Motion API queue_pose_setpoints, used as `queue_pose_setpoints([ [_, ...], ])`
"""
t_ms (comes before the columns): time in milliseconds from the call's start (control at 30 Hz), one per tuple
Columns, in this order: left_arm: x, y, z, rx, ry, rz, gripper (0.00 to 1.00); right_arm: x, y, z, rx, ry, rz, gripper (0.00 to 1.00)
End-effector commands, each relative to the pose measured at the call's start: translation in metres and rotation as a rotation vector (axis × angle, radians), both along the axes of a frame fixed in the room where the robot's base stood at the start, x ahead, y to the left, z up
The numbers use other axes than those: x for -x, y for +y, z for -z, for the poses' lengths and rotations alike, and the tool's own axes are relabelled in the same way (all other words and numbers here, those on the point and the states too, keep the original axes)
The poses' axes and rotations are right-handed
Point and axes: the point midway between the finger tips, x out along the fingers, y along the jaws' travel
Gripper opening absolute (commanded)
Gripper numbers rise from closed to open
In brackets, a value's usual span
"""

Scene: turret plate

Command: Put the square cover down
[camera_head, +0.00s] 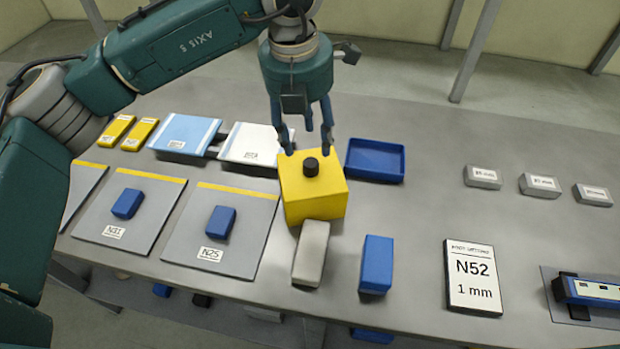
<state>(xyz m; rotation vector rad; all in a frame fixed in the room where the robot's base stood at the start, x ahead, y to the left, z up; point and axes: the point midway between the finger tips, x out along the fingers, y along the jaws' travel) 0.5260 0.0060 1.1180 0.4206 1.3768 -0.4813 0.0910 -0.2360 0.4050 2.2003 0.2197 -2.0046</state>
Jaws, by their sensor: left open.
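The square cover is a yellow box-shaped piece (314,200) with a short black knob on top, standing on the grey table near the middle of the head view. My left gripper (310,152) points down right above it, its fingers apart on either side of the black knob. The fingers look close to the cover's top; I cannot tell whether they touch it. The gripper is open and holds nothing that I can see. What lies under the cover is hidden. My right gripper is out of view.
A grey block (310,255) stands close in front of the cover, with a blue block (376,264) to its right. A blue tray (376,178) lies behind right. Grey plates (180,235) with blue blocks fill the left.

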Motion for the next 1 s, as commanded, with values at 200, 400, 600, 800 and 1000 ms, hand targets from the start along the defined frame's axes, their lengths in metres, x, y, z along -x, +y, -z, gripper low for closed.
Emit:
queue_pose_setpoints([
  [200, -0.003, -0.002, 0.024, 0.003, 0.002, -0.001, 0.48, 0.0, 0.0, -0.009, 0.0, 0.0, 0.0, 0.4],
  [400, -0.006, -0.003, 0.041, 0.001, 0.006, 0.0, 0.48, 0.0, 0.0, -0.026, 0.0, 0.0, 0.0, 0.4],
  [600, -0.011, -0.005, 0.07, 0.004, 0.004, -0.001, 0.48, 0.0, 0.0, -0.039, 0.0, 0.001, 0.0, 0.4],
  [800, -0.012, -0.006, 0.078, 0.004, 0.001, 0.001, 0.48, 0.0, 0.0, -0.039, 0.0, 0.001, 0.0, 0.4],
  [1000, -0.012, -0.006, 0.078, 0.004, 0.001, 0.001, 0.3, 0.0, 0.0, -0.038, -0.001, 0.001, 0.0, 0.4],
])
